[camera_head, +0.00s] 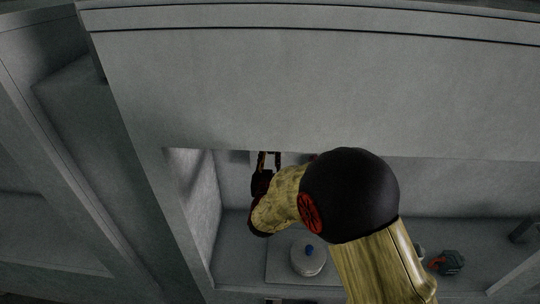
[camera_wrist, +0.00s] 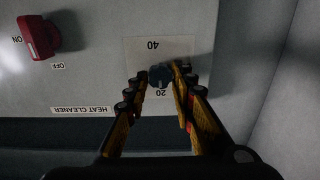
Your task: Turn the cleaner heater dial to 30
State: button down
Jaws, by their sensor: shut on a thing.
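The cleaner heater dial (camera_wrist: 160,75) is a small dark knob on a pale plate (camera_wrist: 172,46) in the wrist view. The marks "40" and "20" show on the plate, one on each side of the knob. The dial's pointer and exact setting cannot be made out. In the head view my gripper (camera_head: 268,162) reaches into the recess at its back wall; the dial is hidden there.
A red switch (camera_wrist: 40,37) marked ON and OFF is on the same panel, left of the dial. A side wall (camera_wrist: 284,95) stands close on the right. Below, a white round object with a blue top (camera_head: 308,259) and a dark tool-like object (camera_head: 446,263) sit on the recess floor.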

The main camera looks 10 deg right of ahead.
jog(key=shift+n, duration=0.3)
jog(key=shift+n+p, duration=3.95)
jog(key=shift+n, duration=5.25)
jog(key=shift+f, duration=0.1)
jog(key=c, duration=1.5)
grip_release()
jog(key=shift+s, duration=0.1)
